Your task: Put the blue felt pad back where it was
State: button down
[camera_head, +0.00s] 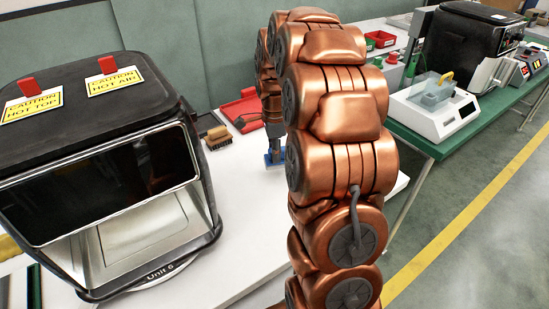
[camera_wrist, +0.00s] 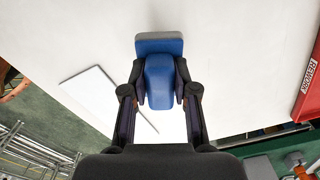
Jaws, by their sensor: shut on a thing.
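The blue felt pad (camera_wrist: 160,46) has a flat blue and grey base and a blue block-like grip. My gripper (camera_wrist: 160,85) is shut on that grip, one dark finger on each side. In the head view the pad (camera_head: 274,158) shows at or just above the white table (camera_head: 250,190), low under my gripper (camera_head: 274,147). My copper arm hides part of it. I cannot tell whether the pad touches the table.
A fryer unit (camera_head: 110,180) stands at left, with a brush (camera_head: 217,138) behind it. A red tray (camera_head: 242,108) lies at the back; its REWORK label shows in the wrist view (camera_wrist: 309,75). A thin white plate (camera_wrist: 92,92) lies left of the pad.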

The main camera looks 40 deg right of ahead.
jog(key=shift+w+d, duration=0.2)
jog(key=shift+w, duration=0.15)
jog(key=shift+f+p, duration=0.5)
jog(key=shift+f, duration=1.3)
jog(key=shift+f, duration=0.1)
jog(key=c, duration=0.9)
grip_release()
notch_tip(320, 180, up, 12)
jog(key=shift+r+b, duration=0.1)
jog(key=shift+b, duration=0.7)
jog(key=shift+s, duration=0.15)
